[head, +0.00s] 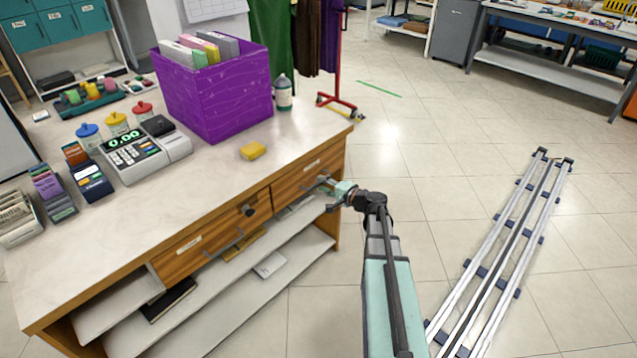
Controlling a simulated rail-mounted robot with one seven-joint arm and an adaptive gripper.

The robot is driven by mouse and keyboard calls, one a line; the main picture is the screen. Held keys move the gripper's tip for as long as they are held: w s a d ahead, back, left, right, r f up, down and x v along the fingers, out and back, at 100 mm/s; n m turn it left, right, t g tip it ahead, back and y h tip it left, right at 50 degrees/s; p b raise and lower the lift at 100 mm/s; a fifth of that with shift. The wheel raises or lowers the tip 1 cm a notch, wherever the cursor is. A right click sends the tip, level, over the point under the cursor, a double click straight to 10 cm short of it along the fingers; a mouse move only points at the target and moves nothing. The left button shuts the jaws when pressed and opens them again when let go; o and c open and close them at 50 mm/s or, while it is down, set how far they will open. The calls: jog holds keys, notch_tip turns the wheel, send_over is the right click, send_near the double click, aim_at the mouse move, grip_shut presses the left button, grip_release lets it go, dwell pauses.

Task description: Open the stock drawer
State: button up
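Two wooden drawers sit under the counter top, both flush with the counter front. The right drawer (292,186) has a small pale label, too small to read. The left drawer (190,256) has a label, a dark round knob or lock (249,211) and a bar handle (222,246). I cannot tell from the labels which is the stock drawer. My gripper (327,189) is at the front of the right drawer, near its right end, and hides that part, including any handle there. Its fingers are too small to tell whether they are open or shut on anything.
The counter (215,190) carries a purple file box (215,100), a cash register (140,150), a yellow sponge (253,151) and a bottle (283,93). Open shelves lie below the drawers. A red garment rack (340,60) stands behind. The floor before the drawers is clear; my rail runs at right.

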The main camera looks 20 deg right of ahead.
jog(key=shift+x, duration=1.3)
grip_shut()
